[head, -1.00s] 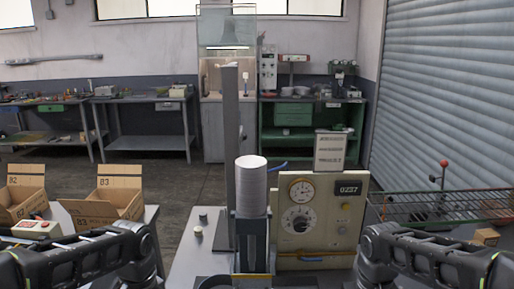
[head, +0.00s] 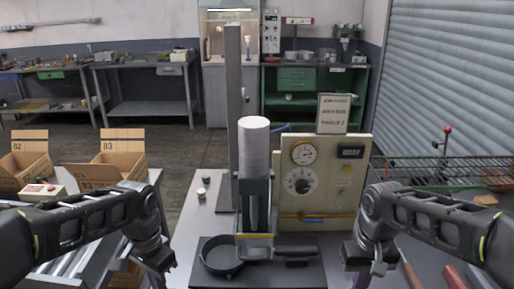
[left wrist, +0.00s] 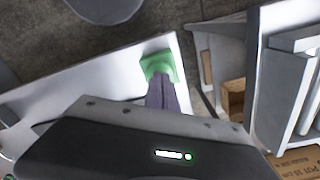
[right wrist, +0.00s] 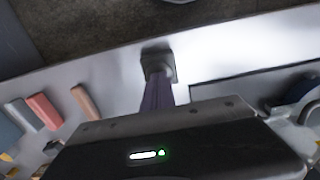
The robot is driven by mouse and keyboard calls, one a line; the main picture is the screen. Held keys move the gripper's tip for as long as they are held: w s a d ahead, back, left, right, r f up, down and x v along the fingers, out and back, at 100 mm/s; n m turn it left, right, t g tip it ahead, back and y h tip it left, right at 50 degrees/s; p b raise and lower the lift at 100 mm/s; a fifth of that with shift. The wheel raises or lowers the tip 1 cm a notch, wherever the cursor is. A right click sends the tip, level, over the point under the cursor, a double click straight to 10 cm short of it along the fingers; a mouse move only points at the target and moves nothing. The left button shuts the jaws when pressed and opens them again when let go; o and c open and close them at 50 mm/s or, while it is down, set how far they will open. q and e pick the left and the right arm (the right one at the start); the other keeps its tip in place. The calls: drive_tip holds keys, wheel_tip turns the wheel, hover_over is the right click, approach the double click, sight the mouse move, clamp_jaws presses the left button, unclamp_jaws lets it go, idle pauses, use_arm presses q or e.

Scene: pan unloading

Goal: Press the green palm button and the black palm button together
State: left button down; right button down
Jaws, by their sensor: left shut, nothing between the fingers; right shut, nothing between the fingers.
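The green palm button (left wrist: 158,62) shows in the left wrist view at the edge of the pale table, just beyond my left fingertips. My left gripper (left wrist: 164,84) is shut and empty, and its purple fingers overlap the button's near side. The black palm button (right wrist: 158,60) shows in the right wrist view on the pale table edge. My right gripper (right wrist: 160,82) is shut and empty, its purple fingers in front of that button. I cannot tell whether either gripper touches its button. In the head view neither button can be made out, and both grippers are low in the picture.
A press with a white stack (head: 254,147) stands between my arms, with a dark round pan (head: 221,268) at its foot. A cream gauge panel (head: 345,180) stands to its right. Open cartons (head: 112,172) are at left, a wire basket (head: 430,165) at right.

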use_arm(q)
drive_tip(key=shift+f, duration=0.35)
use_arm(e)
drive_tip(key=shift+f, duration=0.35)
use_arm(q)
drive_tip(key=shift+f, duration=0.15)
use_arm(e)
drive_tip(key=shift+f, duration=0.15)
idle(0.5)
use_arm(q)
drive_tip(key=shift+r, duration=0.35)
use_arm(e)
drive_tip(key=shift+r, duration=0.35)
use_arm(q)
drive_tip(key=shift+r, duration=0.3)
use_arm(e)
drive_tip(key=shift+r, duration=0.3)
idle(1.4)
